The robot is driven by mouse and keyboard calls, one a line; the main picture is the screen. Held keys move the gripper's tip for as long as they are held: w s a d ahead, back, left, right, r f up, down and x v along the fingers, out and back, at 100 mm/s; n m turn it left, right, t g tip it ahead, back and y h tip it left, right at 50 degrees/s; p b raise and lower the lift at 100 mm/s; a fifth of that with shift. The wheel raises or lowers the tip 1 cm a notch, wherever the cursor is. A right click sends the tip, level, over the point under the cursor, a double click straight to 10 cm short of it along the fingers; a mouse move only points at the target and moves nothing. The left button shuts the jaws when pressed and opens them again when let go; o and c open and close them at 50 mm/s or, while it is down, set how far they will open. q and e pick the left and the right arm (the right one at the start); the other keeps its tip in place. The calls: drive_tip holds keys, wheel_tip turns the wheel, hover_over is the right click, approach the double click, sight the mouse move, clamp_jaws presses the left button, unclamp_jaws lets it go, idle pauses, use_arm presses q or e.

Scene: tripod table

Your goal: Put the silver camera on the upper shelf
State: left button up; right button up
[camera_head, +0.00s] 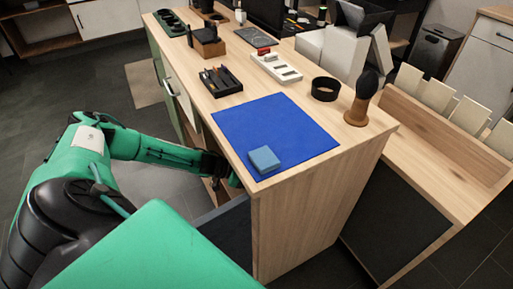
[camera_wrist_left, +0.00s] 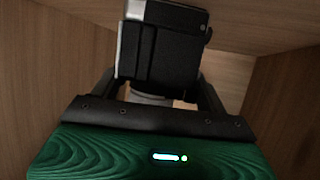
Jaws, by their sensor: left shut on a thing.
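The camera (camera_wrist_left: 163,45) shows in the left wrist view as a dark boxy body with a silver strip at its upper left edge. My left gripper (camera_wrist_left: 160,88) is shut on it, with one dark finger on each side. In the head view my left arm reaches to the open side of the wooden desk, and the left gripper (camera_head: 222,168) is partly hidden by the desk edge. The camera is hidden there. Wooden panels (camera_wrist_left: 280,95) surround the gripper and camera in the wrist view. I cannot tell which shelf level this is. My right gripper is not in view.
The desk top (camera_head: 222,108) carries a blue mat (camera_head: 290,125) with a blue block (camera_head: 264,160), a dark pen tray (camera_head: 221,82), a black ring (camera_head: 325,89) and a brush on a wooden stand (camera_head: 362,100). An open drawer (camera_head: 225,235) juts out below the gripper.

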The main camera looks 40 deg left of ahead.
use_arm(q)
drive_tip(key=shift+s+f, duration=0.1)
drive_tip(key=shift+f, duration=0.4)
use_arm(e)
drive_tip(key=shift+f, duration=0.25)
use_arm(q)
drive_tip(key=o, duration=1.7)
drive_tip(key=shift+f, duration=0.2)
drive_tip(key=p+v, duration=0.1)
drive_tip(key=v, duration=1.2)
drive_tip(key=shift+s+a+r, duration=0.15)
drive_tip(key=shift+a+r, duration=0.05)
drive_tip(key=shift+r, duration=0.15)
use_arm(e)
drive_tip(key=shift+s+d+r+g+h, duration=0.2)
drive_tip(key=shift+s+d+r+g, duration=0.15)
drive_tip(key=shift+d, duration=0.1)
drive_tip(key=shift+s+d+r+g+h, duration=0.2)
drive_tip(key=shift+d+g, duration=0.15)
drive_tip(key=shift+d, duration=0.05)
use_arm(q)
drive_tip(key=shift+s, duration=0.1)
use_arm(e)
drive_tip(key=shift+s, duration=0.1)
